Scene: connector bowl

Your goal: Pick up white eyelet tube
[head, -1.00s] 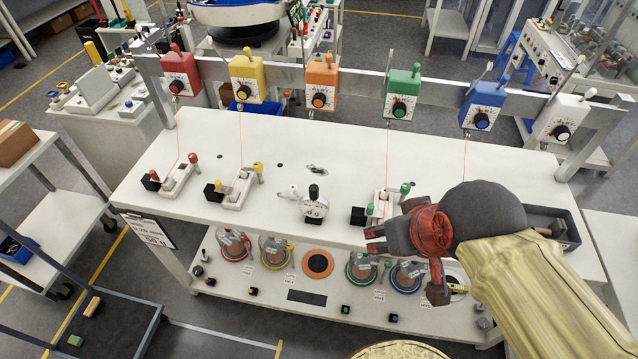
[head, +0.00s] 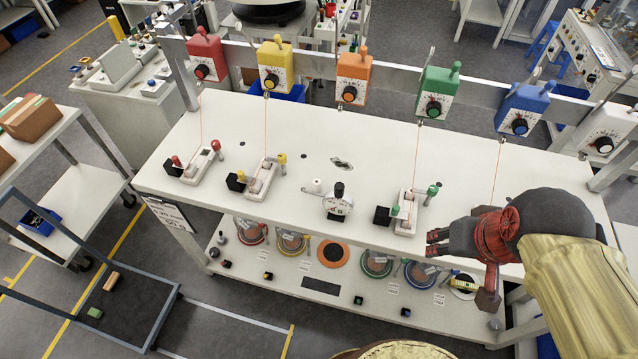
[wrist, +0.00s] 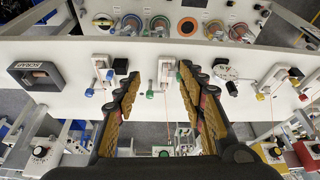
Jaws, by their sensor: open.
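My gripper (head: 436,243) is at the bench's front edge, to the right of the gauge and just in front of the green-knobbed fixture. In the wrist view my gripper (wrist: 158,75) has its fingers spread and nothing held. The green-knobbed fixture (wrist: 165,74) shows between them, and the gauge (wrist: 222,73) lies beyond the right finger.
The white bench (head: 370,170) has clear room between its fixtures. Coloured balancers (head: 353,76) hang on a rail behind, with thin cords running down. A lower shelf (head: 270,270) holds several round pieces. A dark scrap tray (wrist: 40,75) is at the wrist view's left.

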